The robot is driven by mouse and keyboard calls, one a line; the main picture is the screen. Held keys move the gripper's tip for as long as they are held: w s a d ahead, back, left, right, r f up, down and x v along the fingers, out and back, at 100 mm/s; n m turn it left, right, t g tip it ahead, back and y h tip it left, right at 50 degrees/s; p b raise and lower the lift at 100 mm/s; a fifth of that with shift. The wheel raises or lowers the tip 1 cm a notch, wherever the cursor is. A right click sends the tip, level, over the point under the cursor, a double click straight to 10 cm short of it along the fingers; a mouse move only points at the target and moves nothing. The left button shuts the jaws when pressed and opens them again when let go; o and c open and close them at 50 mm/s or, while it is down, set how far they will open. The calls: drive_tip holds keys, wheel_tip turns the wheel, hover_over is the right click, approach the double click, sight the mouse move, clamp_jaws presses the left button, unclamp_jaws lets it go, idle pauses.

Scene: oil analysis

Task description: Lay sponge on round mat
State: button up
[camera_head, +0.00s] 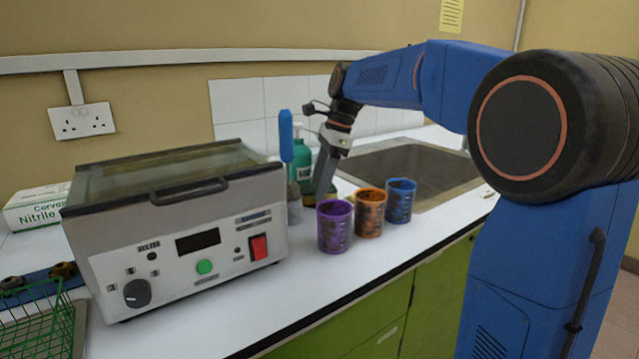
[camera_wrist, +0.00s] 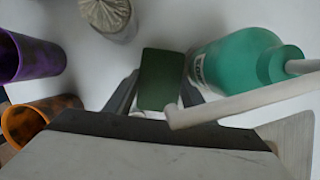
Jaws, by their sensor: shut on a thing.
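The sponge, with a dark green face (camera_wrist: 162,80), sits between the two fingers of my gripper (camera_wrist: 160,98) in the wrist view. My gripper is shut on it. In the head view my gripper (camera_head: 323,185) reaches down behind the coloured beakers, next to the green bottle. The sponge is mostly hidden there by the fingers and other things. Whether it touches the white worktop is not clear. I cannot make out a round mat in either view.
A teal pump bottle (camera_wrist: 237,62) stands close right of the sponge. Purple (camera_head: 334,226), orange (camera_head: 369,212) and blue (camera_head: 400,201) beakers stand in front of my gripper. A grey machine (camera_head: 180,230) is at left, a sink (camera_head: 410,170) at right. White worktop (camera_head: 330,285) is free in front.

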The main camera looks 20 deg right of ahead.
drive_tip(key=shift+f, duration=0.35)
drive_tip(key=o, duration=1.2)
drive_tip(key=shift+c, duration=0.2)
